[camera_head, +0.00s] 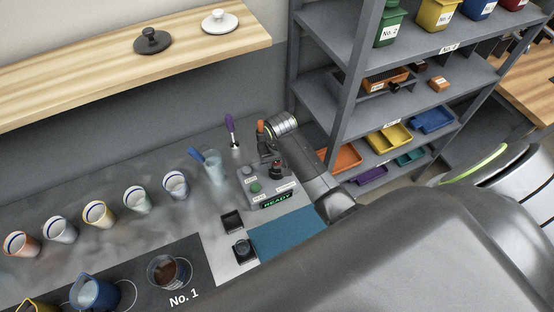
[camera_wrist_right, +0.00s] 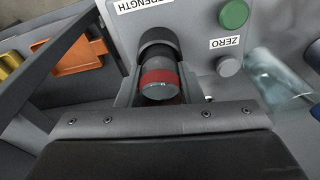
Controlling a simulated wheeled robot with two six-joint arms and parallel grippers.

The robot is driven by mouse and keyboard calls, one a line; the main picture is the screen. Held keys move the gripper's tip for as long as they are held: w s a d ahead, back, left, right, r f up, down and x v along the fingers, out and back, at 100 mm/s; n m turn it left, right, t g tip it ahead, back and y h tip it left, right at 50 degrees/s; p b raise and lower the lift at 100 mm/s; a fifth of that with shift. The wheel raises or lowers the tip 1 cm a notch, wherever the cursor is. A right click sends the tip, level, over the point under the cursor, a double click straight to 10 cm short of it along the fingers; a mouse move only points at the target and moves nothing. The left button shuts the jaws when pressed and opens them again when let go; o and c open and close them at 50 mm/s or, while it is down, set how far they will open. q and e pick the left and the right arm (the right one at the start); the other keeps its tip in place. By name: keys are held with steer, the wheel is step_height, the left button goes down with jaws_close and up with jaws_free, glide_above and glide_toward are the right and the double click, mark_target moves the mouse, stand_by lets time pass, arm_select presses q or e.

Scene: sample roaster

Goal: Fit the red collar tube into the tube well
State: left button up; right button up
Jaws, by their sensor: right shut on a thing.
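The red collar tube (camera_wrist_right: 160,78) stands between the fingers of my right gripper (camera_wrist_right: 158,90) in the right wrist view, its grey round end facing the camera. My right gripper is shut on it. A black round sleeve (camera_wrist_right: 158,42) shows just beyond the red band, in line with the tube; I cannot tell whether it is the well's rim or part of the tube, nor how deep the tube sits. In the head view the tube (camera_head: 277,167) is small, at the grey meter box (camera_head: 246,182) with a lit READY display. My left gripper is not in view.
A glass with a blue-handled item (camera_head: 213,168) stands left of the meter box; a purple-handled tool (camera_head: 230,128) is behind it. Several cups line the counter at left. A shelf unit with coloured trays (camera_head: 390,137) stands close at right. A blue mat (camera_head: 288,234) lies in front.

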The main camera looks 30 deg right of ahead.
steer(key=shift+r+p, duration=0.3)
steer(key=shift+r, duration=1.05)
steer(key=shift+f+b, duration=0.65)
steer(key=shift+f, duration=1.1)
stand_by(0.5)
steer(key=o, duration=1.2)
steer(key=shift+c, duration=0.2)
